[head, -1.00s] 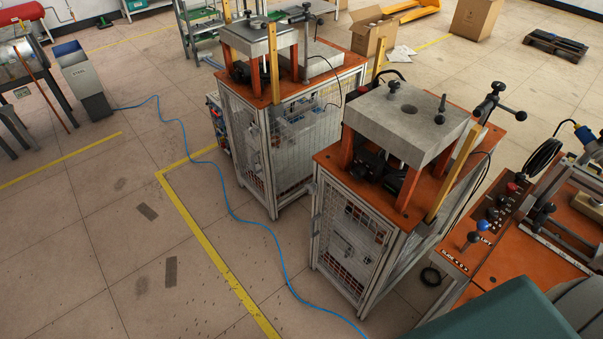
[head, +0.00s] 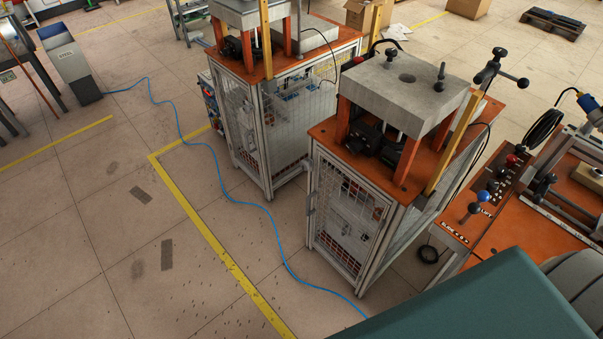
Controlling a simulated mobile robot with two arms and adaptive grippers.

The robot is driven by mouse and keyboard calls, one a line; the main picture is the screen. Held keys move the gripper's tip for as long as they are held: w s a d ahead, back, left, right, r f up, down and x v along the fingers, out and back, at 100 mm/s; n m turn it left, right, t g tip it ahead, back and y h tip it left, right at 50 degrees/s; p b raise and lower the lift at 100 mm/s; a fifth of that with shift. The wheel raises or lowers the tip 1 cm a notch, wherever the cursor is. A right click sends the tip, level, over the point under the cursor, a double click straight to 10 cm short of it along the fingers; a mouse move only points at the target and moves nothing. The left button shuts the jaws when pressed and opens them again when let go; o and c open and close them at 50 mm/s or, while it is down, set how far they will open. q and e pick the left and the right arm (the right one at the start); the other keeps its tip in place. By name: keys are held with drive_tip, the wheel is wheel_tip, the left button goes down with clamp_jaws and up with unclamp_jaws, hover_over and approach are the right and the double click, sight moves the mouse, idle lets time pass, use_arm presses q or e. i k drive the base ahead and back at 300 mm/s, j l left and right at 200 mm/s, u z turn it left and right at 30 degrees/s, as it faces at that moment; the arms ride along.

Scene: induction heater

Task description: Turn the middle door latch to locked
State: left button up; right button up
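The middle cabinet (head: 385,238) stands right of centre in the head view, with an orange top, a thick grey block on orange posts and a metal frame. Its mesh door (head: 344,220) faces the lower left and appears closed. A small grey fitting that may be the door latch (head: 309,200) is on the door's left edge. It is too small to tell whether it is locked or unlocked. Neither of my grippers is in view.
A similar cabinet (head: 275,130) stands behind to the left. An orange bench with levers (head: 490,205) is at the right. A blue hose (head: 235,203) crosses the floor by a yellow line (head: 205,235). Floor in front of the doors is otherwise clear.

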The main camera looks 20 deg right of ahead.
sight(307, 165)
drive_tip(key=i+j+z, duration=0.1)
drive_tip(key=z, duration=0.25)
drive_tip(key=j+z, duration=0.15)
drive_tip(key=z, duration=0.2)
drive_tip(key=i, duration=0.05)
